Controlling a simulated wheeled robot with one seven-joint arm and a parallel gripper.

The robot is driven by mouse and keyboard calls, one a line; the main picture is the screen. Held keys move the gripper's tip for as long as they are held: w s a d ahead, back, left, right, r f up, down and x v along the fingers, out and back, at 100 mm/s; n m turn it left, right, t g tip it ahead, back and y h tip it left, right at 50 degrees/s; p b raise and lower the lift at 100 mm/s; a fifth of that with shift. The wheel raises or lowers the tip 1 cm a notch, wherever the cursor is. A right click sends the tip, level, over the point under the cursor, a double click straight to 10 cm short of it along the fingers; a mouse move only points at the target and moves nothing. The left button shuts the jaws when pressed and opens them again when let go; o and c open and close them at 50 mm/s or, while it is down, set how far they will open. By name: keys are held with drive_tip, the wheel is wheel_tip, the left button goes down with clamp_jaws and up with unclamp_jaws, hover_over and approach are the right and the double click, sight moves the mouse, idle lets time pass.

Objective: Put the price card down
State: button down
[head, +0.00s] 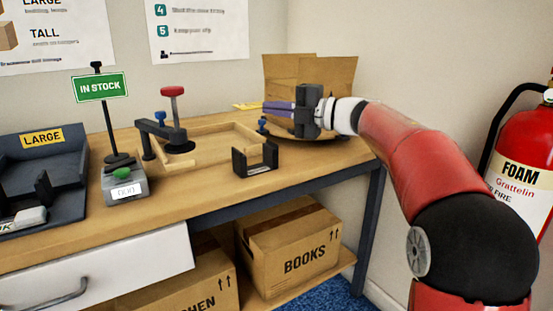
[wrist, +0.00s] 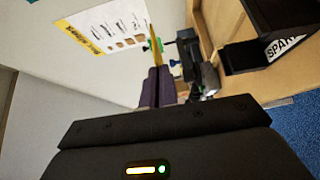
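The price card (head: 247,105) is a thin yellow card. In the head view it sticks out to the left of my gripper (head: 266,108). My gripper has purple fingers, closed together, above the right end of the workbench. In the wrist view the card (wrist: 155,45) shows edge-on as a narrow yellow strip between the purple fingertips (wrist: 157,72). The card is held up in front of the wall, apart from the bench top as far as I can see. Its face is mostly hidden in the wrist view.
An open carton (head: 340,75) stands behind my gripper. A black holder (head: 255,160) sits at the bench's front edge. A wooden frame (head: 215,150), a red-knobbed clamp (head: 173,92), a green IN STOCK sign (head: 100,86) and a scale (head: 125,187) stand left. A fire extinguisher (head: 525,165) is at right.

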wheel_tip(320, 180, down, 10)
drive_tip(key=shift+f+b, duration=0.1)
drive_tip(key=shift+b, duration=0.8)
drive_tip(key=shift+f, duration=0.35)
drive_tip(key=c, duration=1.7)
unclamp_jaws()
drive_tip(key=shift+r, duration=0.1)
drive_tip(key=shift+r, duration=0.35)
drive_tip(key=v, duration=1.2)
